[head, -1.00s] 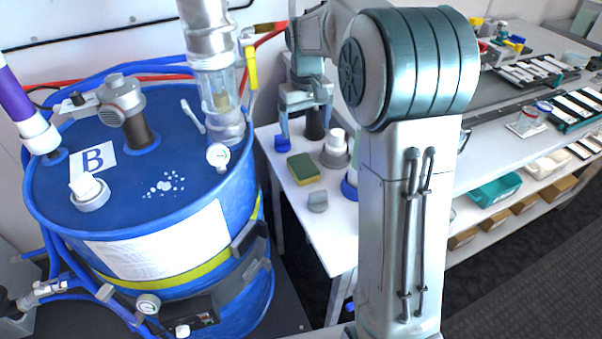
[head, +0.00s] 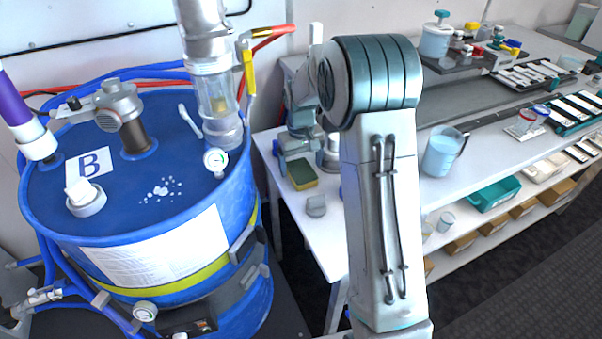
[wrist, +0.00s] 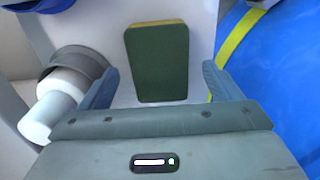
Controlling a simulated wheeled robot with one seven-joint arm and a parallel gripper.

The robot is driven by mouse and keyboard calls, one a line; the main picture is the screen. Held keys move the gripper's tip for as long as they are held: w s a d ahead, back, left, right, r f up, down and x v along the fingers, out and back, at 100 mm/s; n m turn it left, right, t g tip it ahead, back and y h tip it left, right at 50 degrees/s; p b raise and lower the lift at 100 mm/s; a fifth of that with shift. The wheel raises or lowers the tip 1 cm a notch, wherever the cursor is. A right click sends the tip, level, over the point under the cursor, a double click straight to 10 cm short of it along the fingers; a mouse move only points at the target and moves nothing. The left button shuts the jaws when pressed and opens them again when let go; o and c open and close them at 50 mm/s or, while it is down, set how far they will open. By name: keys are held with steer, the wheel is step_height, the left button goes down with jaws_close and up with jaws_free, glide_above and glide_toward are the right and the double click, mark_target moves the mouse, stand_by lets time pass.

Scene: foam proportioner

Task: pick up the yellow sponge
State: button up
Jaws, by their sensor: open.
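The yellow sponge (head: 302,174) lies flat on the white table; its top is a dark green pad and yellow shows along its edge. In the wrist view the sponge (wrist: 158,62) lies ahead of my gripper, roughly centred between the fingers. My gripper (wrist: 160,88) is open and empty, with one blue-grey finger on each side of the picture. In the head view my gripper (head: 296,160) is above and just behind the sponge, and my arm hides part of the table. I cannot tell the exact height between fingers and sponge.
A white-capped container (wrist: 60,95) stands close beside my left finger in the wrist view. A grey block (head: 316,206) sits in front of the sponge. The large blue drum (head: 130,230) stands left of the white table (head: 318,245). A beaker (head: 440,155) stands right of my arm.

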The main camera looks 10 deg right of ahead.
mark_target(301, 170)
steer(key=shift+f, duration=1.15)
steer(key=c, duration=1.1)
steer(key=shift+o, duration=0.2)
step_height(301, 170, up, 10)
steer(key=o, duration=0.4)
steer(key=c, duration=0.3)
steer(key=shift+c, duration=0.2)
